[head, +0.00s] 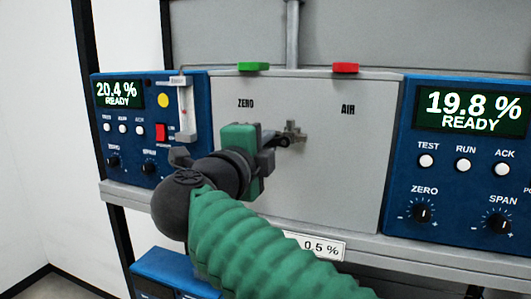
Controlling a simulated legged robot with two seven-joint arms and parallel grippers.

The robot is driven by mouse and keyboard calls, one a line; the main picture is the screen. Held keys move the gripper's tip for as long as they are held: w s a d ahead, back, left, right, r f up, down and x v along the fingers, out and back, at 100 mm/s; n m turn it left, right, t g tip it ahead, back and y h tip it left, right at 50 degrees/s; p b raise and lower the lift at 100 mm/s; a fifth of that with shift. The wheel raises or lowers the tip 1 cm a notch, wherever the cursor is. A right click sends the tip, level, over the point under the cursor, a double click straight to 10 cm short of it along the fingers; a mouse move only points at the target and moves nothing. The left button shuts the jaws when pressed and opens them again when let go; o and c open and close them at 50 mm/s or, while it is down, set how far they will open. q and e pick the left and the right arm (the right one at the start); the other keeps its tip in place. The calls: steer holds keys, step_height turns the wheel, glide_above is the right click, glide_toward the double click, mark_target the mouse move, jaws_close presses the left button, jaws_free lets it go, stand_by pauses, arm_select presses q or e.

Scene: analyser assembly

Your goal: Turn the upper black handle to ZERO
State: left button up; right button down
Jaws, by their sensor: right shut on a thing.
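The upper black handle (284,141) sits on a grey metal valve (294,131) in the middle of the grey panel. Only a short dark piece of it shows, pointing left and slightly down from the valve. My right gripper (268,145) comes from the lower right and is shut on the handle, hiding its outer end. The ZERO label (246,103) is on the panel above and left of the valve. The AIR label (348,110) is above and right. My left gripper is not in view.
A blue analyser (137,185) reading 20.4 % stands left, with a flow tube (185,108) near my gripper. Another blue analyser (455,160) reading 19.8 % stands right. Green (253,67) and red (345,68) tags top the panel. A grey shelf edge (400,257) runs below.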

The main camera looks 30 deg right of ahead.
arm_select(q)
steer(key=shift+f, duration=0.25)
arm_select(e)
steer(key=shift+f+m, duration=0.1)
steer(key=shift+m, duration=0.2)
steer(key=c, duration=1.7)
jaws_free()
steer(key=shift+o, duration=1.1)
steer(key=shift+s, duration=0.2)
steer(key=shift+o, duration=0.4)
steer(key=shift+s+a+r, duration=0.15)
steer(key=shift+s+r, duration=0.1)
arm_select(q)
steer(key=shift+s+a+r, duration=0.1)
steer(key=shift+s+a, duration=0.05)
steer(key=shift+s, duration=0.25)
arm_select(e)
steer(key=shift+w+a, duration=0.1)
